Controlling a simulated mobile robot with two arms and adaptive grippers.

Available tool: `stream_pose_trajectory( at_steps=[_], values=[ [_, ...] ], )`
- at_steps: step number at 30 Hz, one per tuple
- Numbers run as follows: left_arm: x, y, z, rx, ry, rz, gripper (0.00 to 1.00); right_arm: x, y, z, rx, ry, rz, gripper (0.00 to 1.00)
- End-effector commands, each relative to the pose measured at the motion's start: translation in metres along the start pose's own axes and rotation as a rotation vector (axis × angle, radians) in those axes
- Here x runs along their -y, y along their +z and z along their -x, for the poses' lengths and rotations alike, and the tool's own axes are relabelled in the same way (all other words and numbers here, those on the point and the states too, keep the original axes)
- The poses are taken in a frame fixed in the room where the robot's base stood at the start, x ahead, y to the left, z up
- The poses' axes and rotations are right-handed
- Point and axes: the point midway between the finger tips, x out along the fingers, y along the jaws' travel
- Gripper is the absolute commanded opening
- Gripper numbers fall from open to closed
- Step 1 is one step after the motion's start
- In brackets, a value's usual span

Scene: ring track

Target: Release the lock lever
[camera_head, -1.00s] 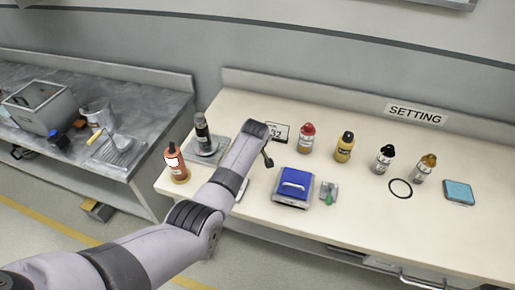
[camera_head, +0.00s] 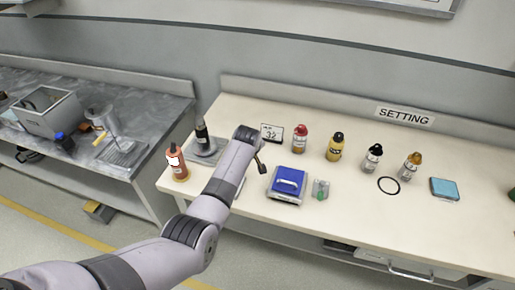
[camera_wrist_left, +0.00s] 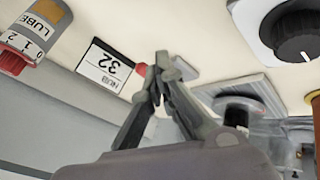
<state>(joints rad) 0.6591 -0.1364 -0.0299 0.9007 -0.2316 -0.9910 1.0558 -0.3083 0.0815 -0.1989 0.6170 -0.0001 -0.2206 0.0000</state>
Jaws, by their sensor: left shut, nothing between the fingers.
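My left gripper (camera_wrist_left: 160,62) is shut and empty, fingertips together above the bench. It also shows in the head view (camera_head: 262,167), small and dark, in front of the number card. In the wrist view a small red piece (camera_wrist_left: 139,70) and a grey bar (camera_wrist_left: 184,68) show right by the fingertips; they may be parts of the lock lever, but I cannot tell, nor whether the fingers touch them. A black round knob on a white dial (camera_wrist_left: 298,42) is at upper right in the wrist view. My left arm hides part of the bench in the head view.
On the bench stand a number card (camera_head: 271,132), a blue box with a handle (camera_head: 288,184), a grey clip with green (camera_head: 320,189), an orange bottle (camera_head: 176,163), a black bottle (camera_head: 202,136) and several others. A black ring (camera_head: 388,185) and teal pad (camera_head: 444,188) lie right.

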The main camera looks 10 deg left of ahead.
Motion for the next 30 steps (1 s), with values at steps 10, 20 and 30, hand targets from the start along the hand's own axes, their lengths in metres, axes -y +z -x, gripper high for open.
stream_pose_trajectory(
  at_steps=[10,20,30],
  values=[
    [-0.009,0.008,0.048,0.0,0.0,0.001,0.0,-0.002,-0.016,-0.002,-0.022,0.003,0.0,0.65],
    [-0.014,0.011,0.079,0.0,-0.003,0.0,0.0,0.002,-0.013,-0.005,-0.019,-0.002,-0.001,0.65],
    [-0.014,0.012,0.081,0.0,-0.004,0.0,0.0,0.003,-0.002,-0.005,-0.003,-0.004,0.0,0.65]
  ],
)
